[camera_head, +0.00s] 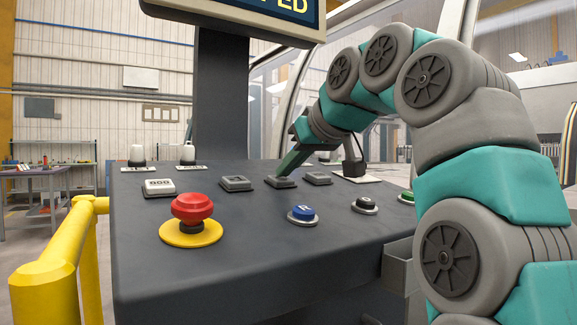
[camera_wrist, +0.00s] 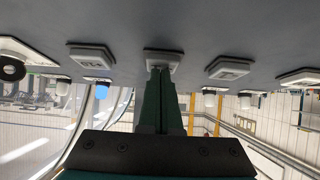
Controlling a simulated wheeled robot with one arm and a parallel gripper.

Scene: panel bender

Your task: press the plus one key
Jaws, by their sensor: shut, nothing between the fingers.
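My gripper (camera_head: 283,172) is shut, its green fingers together and pointing down at a grey square key (camera_head: 281,182) in the back row of the dark panel. In the wrist view the fingertips (camera_wrist: 160,70) meet or nearly meet this key (camera_wrist: 163,55); I cannot tell whether it is pushed in. Similar keys stand on either side, one to the left (camera_head: 236,183) and one to the right (camera_head: 318,178).
A red mushroom button (camera_head: 192,208) on a yellow base stands front left. A white key (camera_head: 159,187) is behind it. Blue (camera_head: 303,213) and black (camera_head: 365,204) round buttons lie in front of my gripper. A yellow rail (camera_head: 60,265) is left of the panel (camera_head: 250,270).

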